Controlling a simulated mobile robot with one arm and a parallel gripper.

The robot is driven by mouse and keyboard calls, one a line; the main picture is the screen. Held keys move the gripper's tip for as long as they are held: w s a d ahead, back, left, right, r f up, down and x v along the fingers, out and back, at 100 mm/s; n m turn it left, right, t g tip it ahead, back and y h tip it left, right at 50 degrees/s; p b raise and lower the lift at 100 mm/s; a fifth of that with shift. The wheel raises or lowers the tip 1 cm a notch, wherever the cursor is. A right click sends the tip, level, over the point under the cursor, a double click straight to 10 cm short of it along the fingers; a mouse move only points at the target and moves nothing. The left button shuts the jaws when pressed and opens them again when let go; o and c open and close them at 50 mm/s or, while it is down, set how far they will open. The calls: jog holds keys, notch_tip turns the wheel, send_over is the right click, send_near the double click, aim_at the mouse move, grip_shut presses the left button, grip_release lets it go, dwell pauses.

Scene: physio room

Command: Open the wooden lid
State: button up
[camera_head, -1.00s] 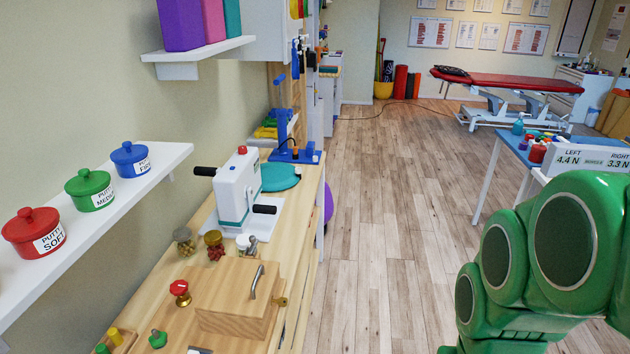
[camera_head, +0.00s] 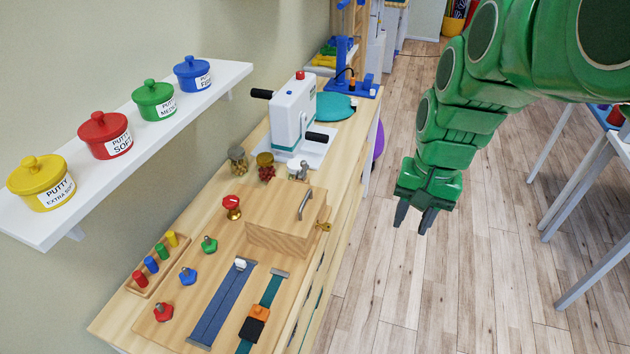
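The wooden lid (camera_head: 270,207) tops a light wooden box (camera_head: 277,239) on the wooden workbench. The lid looks closed. A curved metal handle (camera_head: 306,204) stands on its right part. A brass key-like piece (camera_head: 323,226) sticks out at the box's right side. My gripper (camera_head: 415,222) hangs over the floor to the right of the bench, well apart from the box. Its two dark fingers point down with a small gap between them, and nothing shows between them.
A red knob (camera_head: 232,206) stands left of the box, and jars (camera_head: 265,167) and a white crank machine (camera_head: 293,113) stand behind it. Straps (camera_head: 221,306) lie in front. A shelf (camera_head: 100,180) with putty pots is at left. The floor (camera_head: 395,285) beside the bench is clear.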

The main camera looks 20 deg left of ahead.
jog(key=w+a+f, duration=0.2)
jog(key=w+a, duration=0.6)
jog(key=a, duration=0.3)
jog(key=y, duration=0.1)
send_near(306, 197)
jog(key=shift+t, duration=0.3)
jog(key=shift+s+a+f, duration=0.1)
jog(key=shift+a+f, duration=0.1)
jog(key=shift+f, duration=1.05)
jog(key=shift+s+a+f, duration=0.15)
jog(key=shift+f, duration=1.1)
jog(key=shift+s+a+f, duration=0.1)
jog(key=shift+a+f, duration=0.1)
jog(key=shift+f, duration=1.1)
grip_shut()
